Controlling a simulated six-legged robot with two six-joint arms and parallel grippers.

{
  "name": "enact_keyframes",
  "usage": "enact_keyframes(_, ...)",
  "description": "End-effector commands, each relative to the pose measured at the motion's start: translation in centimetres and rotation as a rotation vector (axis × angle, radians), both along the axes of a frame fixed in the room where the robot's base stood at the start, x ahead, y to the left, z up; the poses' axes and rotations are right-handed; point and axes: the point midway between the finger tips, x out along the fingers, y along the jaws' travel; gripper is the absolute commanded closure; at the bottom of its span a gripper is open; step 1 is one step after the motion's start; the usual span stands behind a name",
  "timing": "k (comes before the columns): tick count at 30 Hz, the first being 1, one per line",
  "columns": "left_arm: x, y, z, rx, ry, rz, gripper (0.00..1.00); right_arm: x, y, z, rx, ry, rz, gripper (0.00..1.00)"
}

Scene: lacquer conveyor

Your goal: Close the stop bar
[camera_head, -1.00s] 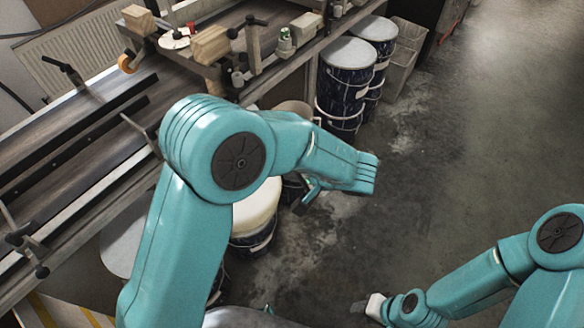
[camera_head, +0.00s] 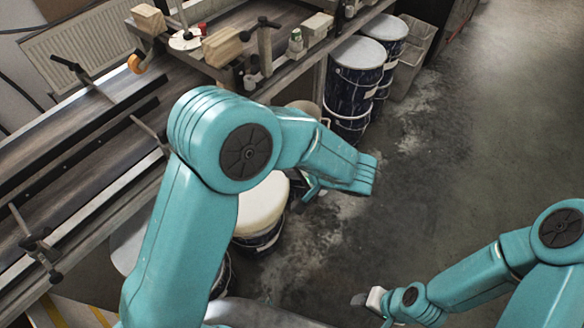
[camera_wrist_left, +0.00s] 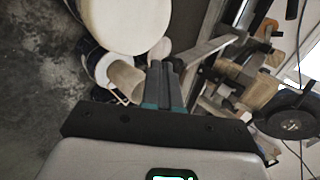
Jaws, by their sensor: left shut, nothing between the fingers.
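The lacquer conveyor (camera_head: 70,150) runs along the left in the head view. Thin bars with dark knobs, one at the far end (camera_head: 82,78) and one at the near end (camera_head: 32,235), stand over it; I cannot tell which, if any, is the stop bar. My left gripper (camera_head: 309,194) hangs beyond the conveyor's right edge, partly hidden by my forearm. In the left wrist view its fingers (camera_wrist_left: 164,84) are shut and empty, apart from the containers and bench beyond. My right gripper (camera_head: 364,300) is low over the floor, too small to read.
Dark paint drums with pale lids (camera_head: 357,55) stand beside the bench. A cream-lidded drum (camera_head: 262,205) is under my left arm. Wooden blocks (camera_head: 222,46) and an orange roller (camera_head: 137,63) are on the conveyor's far part. The floor (camera_head: 480,150) at right is clear.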

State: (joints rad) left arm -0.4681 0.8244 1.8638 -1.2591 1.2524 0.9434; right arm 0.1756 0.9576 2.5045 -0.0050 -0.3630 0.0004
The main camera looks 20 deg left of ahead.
Motion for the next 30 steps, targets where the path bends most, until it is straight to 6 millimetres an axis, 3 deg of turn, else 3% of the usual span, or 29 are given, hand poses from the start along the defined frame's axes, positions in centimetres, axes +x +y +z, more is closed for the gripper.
enact_keyframes(8, 0.6, 1.9, -0.4, -0.001, -0.002, 0.006, 1.00, 0.0, 0.0, -1.3, 0.000, 0.000, -0.001, 0.57)
enact_keyframes(21, 4.5, 12.7, -0.5, -0.002, -0.004, 0.009, 1.00, 0.0, 0.0, -6.5, 0.000, 0.000, -0.001, 0.57)
enact_keyframes(30, 6.4, 17.7, -0.2, 0.000, -0.002, 0.004, 1.00, 0.0, 0.0, -7.9, 0.000, 0.000, 0.000, 0.57)
